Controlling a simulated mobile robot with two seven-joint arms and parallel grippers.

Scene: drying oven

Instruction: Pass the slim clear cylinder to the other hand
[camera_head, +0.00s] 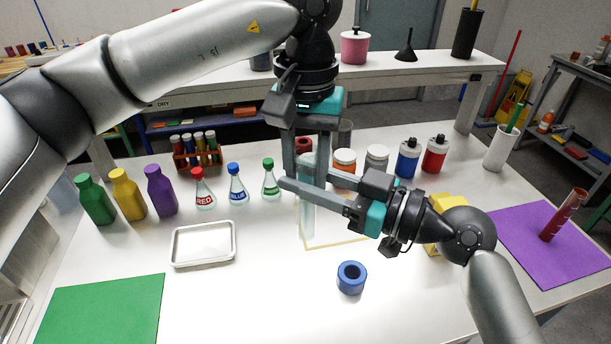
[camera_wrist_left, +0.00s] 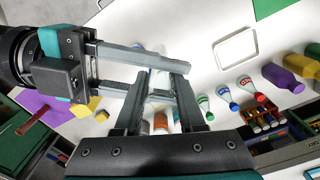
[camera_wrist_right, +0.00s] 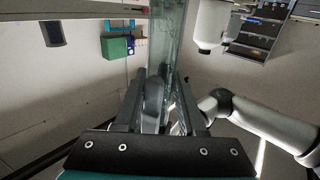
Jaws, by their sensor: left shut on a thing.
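The slim clear cylinder (camera_head: 307,222) hangs upright in my left gripper (camera_head: 306,172), which points down and is shut on its upper part. It also shows between the fingers in the left wrist view (camera_wrist_left: 160,78). My right gripper (camera_head: 305,181) reaches in from the right, its fingers lying across the cylinder just below the left fingertips. Its fingers are spread, with the cylinder between or close beside them; contact is not clear. The right wrist view shows the glassy cylinder (camera_wrist_right: 166,50) running upright past these fingers.
A blue ring-shaped holder (camera_head: 351,278) stands in front. A metal tray (camera_head: 203,230) lies to the left, a green mat (camera_head: 98,312) front left, a purple mat (camera_head: 525,232) right. Labelled flasks, coloured bottles and jars line the back. A yellow block (camera_head: 447,202) stands behind my right wrist.

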